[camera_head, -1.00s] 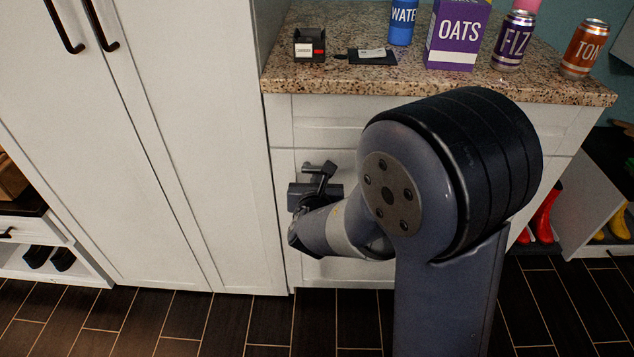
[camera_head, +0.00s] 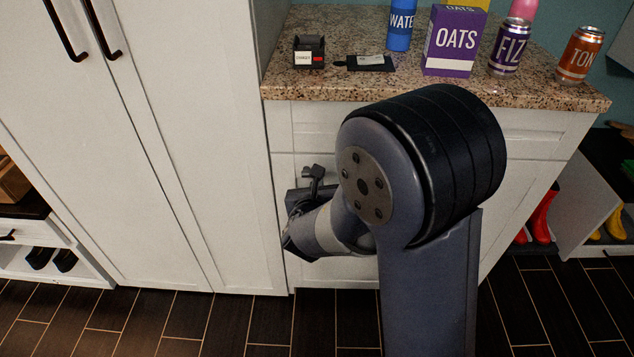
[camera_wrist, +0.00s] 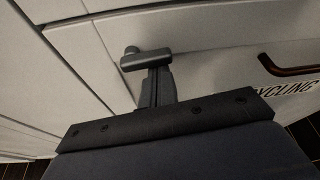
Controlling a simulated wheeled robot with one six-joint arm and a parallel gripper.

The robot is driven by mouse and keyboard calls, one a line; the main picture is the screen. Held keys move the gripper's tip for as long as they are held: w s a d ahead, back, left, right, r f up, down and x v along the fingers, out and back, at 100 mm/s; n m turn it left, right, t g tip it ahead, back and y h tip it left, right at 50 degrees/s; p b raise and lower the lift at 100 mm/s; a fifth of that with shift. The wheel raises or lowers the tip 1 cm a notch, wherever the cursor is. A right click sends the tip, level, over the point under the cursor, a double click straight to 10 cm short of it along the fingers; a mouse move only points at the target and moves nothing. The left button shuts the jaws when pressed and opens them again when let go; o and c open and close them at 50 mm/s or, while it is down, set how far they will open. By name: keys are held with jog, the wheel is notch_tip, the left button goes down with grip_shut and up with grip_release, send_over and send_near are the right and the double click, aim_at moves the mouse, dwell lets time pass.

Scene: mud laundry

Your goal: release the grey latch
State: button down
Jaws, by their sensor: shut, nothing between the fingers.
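The grey latch (camera_wrist: 146,60) is a short bar with a round knob at its left end, on the white cabinet front in the wrist view. In the head view the small grey latch (camera_head: 313,171) shows just above my gripper. My gripper's narrow fingers (camera_wrist: 157,82) are together and empty, pointing up at the latch in the wrist view. Their tips overlap the latch's lower edge in the picture; I cannot tell whether they touch it. In the head view my gripper (camera_head: 312,188) is partly hidden by my own wrist.
A dark handle (camera_wrist: 290,69) is to the right, above lettering ending in "CYCLING". The granite counter (camera_head: 400,88) above holds an oats box (camera_head: 455,42), cans and a blue water bottle (camera_head: 401,25). A tall white cabinet (camera_head: 170,150) stands at left.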

jog(key=r+n+h+p, duration=0.1)
jog(key=n+p, duration=0.1)
jog(key=p, duration=0.1)
jog(key=r+n+h+p, duration=0.1)
jog(key=n+p, duration=0.2)
jog(key=r+n+t+h+p, duration=0.1)
jog(key=n+h+p, duration=0.1)
jog(key=n+p, duration=0.1)
jog(key=shift+a+p, duration=0.25)
jog(key=shift+p, duration=0.05)
jog(key=shift+a+r+n+t+h+p, duration=0.15)
jog(key=shift+n+t+h+p, duration=0.25)
jog(key=shift+n+p, duration=0.6)
jog(key=shift+n+b, duration=0.3)
jog(key=shift+b, duration=0.1)
